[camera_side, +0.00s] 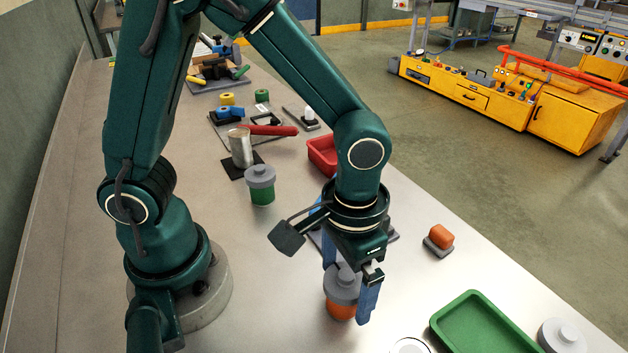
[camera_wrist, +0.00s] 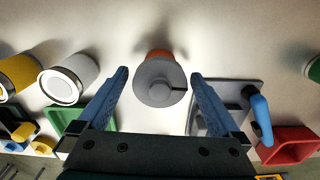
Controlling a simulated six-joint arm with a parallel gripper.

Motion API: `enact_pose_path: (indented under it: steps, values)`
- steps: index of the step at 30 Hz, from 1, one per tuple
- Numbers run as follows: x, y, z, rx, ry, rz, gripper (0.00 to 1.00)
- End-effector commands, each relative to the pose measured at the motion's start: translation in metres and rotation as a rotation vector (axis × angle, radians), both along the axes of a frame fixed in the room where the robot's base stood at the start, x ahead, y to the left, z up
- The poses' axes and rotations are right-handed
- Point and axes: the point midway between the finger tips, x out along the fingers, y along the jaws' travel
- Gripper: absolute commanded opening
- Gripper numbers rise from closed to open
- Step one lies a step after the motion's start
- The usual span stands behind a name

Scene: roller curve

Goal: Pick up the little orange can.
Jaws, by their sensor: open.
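The little orange can (camera_side: 341,307) stands upright on the metal table, with a grey lid (camera_side: 343,284) on top. In the wrist view the grey lid (camera_wrist: 160,82) hides most of the orange can (camera_wrist: 158,54), which shows only as a strip behind it. My gripper (camera_side: 352,292) points down, with its blue fingers low on either side of the can. In the wrist view my gripper (camera_wrist: 159,80) is open, and the lid lies between the fingertips with a gap on each side. The fingers do not appear to touch it.
A green tray (camera_side: 484,322) lies to the right, beside a grey-lidded container (camera_side: 561,337). A small orange block (camera_side: 440,237) sits on a grey base. A green can (camera_side: 261,190) and a red bin (camera_side: 322,153) stand farther back. In the wrist view, a white can (camera_wrist: 68,78) is left of my gripper.

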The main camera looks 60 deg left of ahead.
Motion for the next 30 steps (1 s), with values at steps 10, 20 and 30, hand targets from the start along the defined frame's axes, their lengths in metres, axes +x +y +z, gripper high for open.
enact_pose_path:
  steps: [10,20,30]
  values:
    - [0.0,0.0,-0.003,0.0,0.0,0.0,0.85]
    - [0.0,0.0,-0.003,-0.001,-0.001,0.0,0.1]
    - [0.001,0.0,0.009,-0.002,-0.004,0.0,0.1]
